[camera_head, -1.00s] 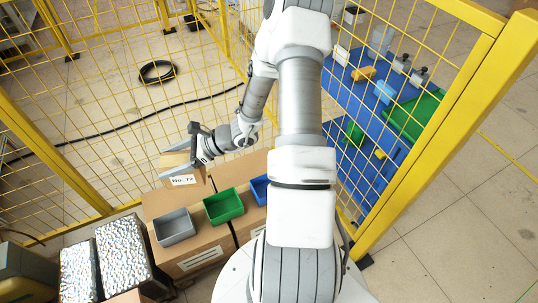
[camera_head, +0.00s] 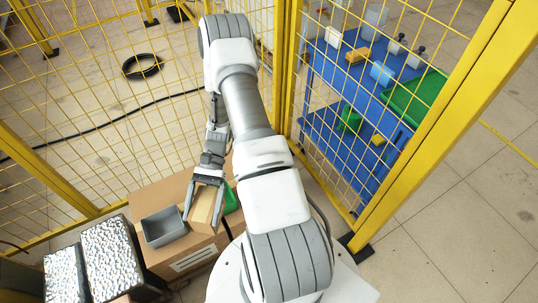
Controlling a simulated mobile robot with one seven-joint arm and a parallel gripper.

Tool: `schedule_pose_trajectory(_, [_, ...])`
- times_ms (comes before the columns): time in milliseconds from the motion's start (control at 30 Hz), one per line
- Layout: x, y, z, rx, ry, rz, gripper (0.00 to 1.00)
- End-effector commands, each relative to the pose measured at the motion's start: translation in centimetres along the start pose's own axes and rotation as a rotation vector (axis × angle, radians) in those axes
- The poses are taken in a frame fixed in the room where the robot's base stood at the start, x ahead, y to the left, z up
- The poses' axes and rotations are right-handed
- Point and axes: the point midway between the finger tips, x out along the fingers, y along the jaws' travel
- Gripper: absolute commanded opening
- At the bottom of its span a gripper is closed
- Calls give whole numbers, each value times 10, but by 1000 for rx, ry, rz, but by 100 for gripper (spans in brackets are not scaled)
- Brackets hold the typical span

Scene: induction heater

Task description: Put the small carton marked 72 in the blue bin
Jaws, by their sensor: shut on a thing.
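My gripper (camera_head: 203,211) points down toward the row of bins with its fingers on both sides of the small tan carton (camera_head: 205,203), shut on it. The carton's 72 label does not show now. The carton appears in front of the gap between the grey bin and the green bin; its height above them is hard to tell. The blue bin is hidden behind my arm, to the right of the green bin.
The grey bin (camera_head: 163,228) and the partly covered green bin (camera_head: 231,200) stand on cardboard boxes (camera_head: 190,261). Two silvery-topped blocks (camera_head: 111,257) stand at lower left. Yellow mesh fencing (camera_head: 62,183) surrounds the area, with a blue shelf (camera_head: 340,150) beyond it.

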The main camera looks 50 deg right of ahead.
Motion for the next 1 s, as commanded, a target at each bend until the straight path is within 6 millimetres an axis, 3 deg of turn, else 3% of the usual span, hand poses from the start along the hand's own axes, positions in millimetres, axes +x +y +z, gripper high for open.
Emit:
schedule_pose_trajectory(33, [4, 11, -14, -28, 0, 72, 5])
schedule_pose_trajectory(233, [2, 59, -53, -149, -1, 361, 5])
schedule_pose_trajectory(467, [-20, 109, -98, -286, 0, 691, 5])
schedule_pose_trajectory(700, [-62, 146, -144, -425, 0, 1026, 5])
schedule_pose_trajectory(1000, [-130, 167, -195, -592, 2, 1428, 5])
